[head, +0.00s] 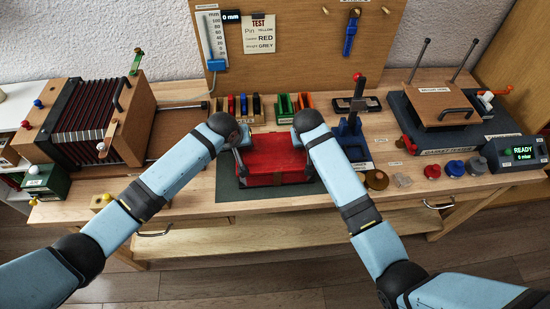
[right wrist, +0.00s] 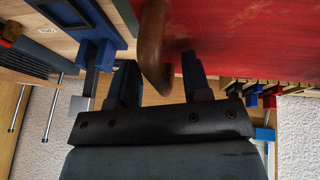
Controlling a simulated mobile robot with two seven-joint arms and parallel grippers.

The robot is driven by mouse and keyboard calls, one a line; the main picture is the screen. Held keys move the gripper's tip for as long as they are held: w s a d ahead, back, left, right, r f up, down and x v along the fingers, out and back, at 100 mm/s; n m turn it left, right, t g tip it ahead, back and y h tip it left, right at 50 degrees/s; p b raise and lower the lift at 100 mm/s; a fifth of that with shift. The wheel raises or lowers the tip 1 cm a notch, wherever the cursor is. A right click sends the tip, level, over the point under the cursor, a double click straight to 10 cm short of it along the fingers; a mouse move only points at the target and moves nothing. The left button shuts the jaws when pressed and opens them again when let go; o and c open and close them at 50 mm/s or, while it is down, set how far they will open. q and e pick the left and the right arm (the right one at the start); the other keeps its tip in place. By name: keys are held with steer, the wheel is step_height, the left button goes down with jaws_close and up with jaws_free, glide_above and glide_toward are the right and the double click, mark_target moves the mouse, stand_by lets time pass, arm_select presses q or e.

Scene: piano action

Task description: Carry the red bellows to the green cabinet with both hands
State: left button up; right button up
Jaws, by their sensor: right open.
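The red bellows (head: 278,172), a red box-like body, lies on a dark green mat (head: 228,189) at the middle of the bench's front. My left gripper (head: 240,163) is at its left end; the wrist hides most of it, so its jaws cannot be read. My right gripper (head: 298,142) is at its right end, mostly hidden by the arm. In the right wrist view, my right gripper (right wrist: 158,75) is open, with a brown curved handle (right wrist: 153,45) of the bellows (right wrist: 235,35) between its fingers. I see no clear green cabinet; a small dark green box (head: 46,184) stands at the left.
A wooden instrument with dark folds (head: 85,128) fills the bench's left. A blue stand with a red-topped lever (head: 352,130) is close right of the bellows. Coloured pieces in racks (head: 237,106) stand behind. At right are a dark press (head: 440,110) and a READY display (head: 518,152).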

arm_select(q)
jaws_close()
arm_select(e)
jaws_close()
arm_select(q)
steer(key=shift+r, duration=0.1)
arm_select(e)
steer(key=shift+r, duration=0.15)
